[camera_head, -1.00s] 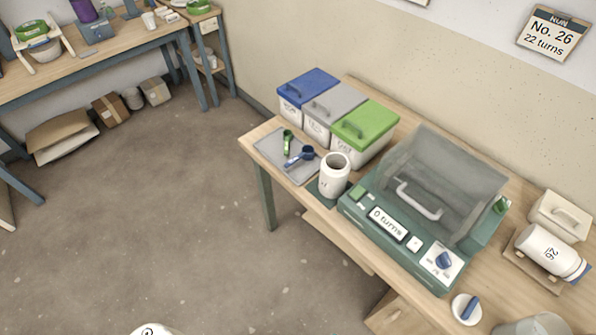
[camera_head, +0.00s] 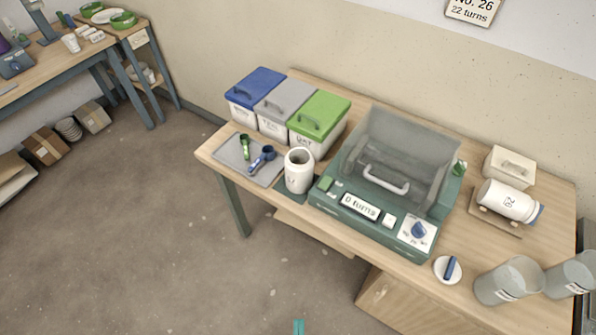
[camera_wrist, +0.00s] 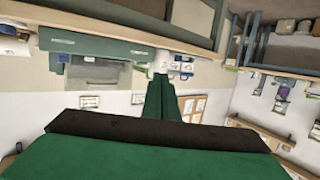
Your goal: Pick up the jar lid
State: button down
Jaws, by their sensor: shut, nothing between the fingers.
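The jar lid (camera_head: 447,270) is a round white disc with a blue bar handle. It lies flat on the wooden table near the front edge, right of the green machine. An open white jar (camera_head: 299,171) stands upright on a dark green pad left of the machine. My gripper's teal fingertips (camera_head: 299,327) show at the bottom edge of the head view, over the floor, apart from the table and left of the lid. In the wrist view my gripper (camera_wrist: 162,90) has its green fingers together, with nothing between them. I cannot make out the lid there.
The machine (camera_head: 390,205) with a clear grey cover takes the table's middle. Three lidded buckets (camera_head: 270,128) stand behind left. A jar on its side (camera_head: 508,201) rests on a wooden cradle. A grey bucket (camera_head: 508,282) stands close right of the lid. Floor in front is free.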

dwell(0.4)
jog(key=c, duration=0.8)
grip_release()
jog(key=c, duration=0.8)
jog(key=shift+a, duration=0.2)
jog(key=shift+c, duration=0.8)
jog(key=shift+w, duration=0.15)
